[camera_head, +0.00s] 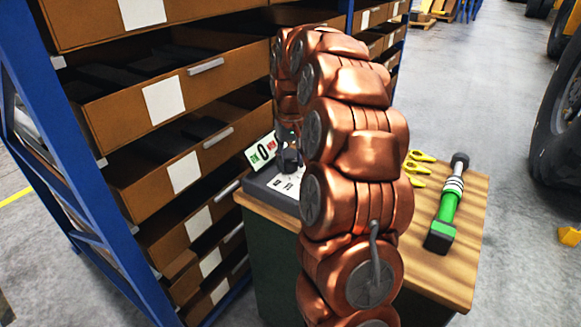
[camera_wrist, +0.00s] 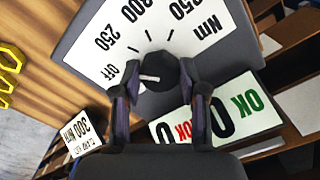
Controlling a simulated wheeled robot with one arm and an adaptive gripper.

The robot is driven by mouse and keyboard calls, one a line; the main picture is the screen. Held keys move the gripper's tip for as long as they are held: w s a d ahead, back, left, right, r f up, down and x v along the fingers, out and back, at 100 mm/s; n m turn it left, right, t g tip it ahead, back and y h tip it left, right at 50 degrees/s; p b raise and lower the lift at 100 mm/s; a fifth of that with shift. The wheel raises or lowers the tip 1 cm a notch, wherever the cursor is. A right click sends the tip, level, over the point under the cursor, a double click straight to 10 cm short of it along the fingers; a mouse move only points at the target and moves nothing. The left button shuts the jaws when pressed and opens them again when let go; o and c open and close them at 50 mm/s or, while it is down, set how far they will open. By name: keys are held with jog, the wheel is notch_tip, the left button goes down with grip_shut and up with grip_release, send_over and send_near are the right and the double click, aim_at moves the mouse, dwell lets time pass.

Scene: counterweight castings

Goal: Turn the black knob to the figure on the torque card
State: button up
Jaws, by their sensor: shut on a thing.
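The black knob (camera_wrist: 162,70) sits on a dial plate (camera_wrist: 98,55) marked OFF, 250, 300, 350 and Nm. Its white mark points left in the wrist view, close to OFF. My gripper (camera_wrist: 160,82) is shut on the knob, one finger on each side. The torque card (camera_wrist: 88,132) is at lower left in the wrist view and reads 300 Nm; its smaller line is hard to read. In the head view the dark tester box (camera_head: 268,188) stands at the bench's left end. My copper arm hides part of it.
A counter sign (camera_wrist: 243,103) with OK and NOK figures stands beside the box. A green-handled tool (camera_head: 447,210) and yellow pieces (camera_head: 419,156) lie on the wooden bench (camera_head: 462,250). A blue shelf rack with brown bins (camera_head: 140,115) stands close on the left.

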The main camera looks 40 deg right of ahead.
aim_at(290, 162)
jog(key=m+b, duration=0.3)
jog(key=m, duration=0.2)
jog(key=shift+f+m, duration=0.15)
jog(key=shift+m, duration=0.15)
jog(key=m+b, duration=0.2)
jog(key=m, duration=0.3)
jog(key=shift+m, duration=0.3)
jog(key=shift+r, duration=0.2)
jog(key=o, duration=1.1)
jog(key=shift+o, duration=0.2)
jog(key=shift+w+r, duration=0.1)
jog(key=shift+r, duration=3.6)
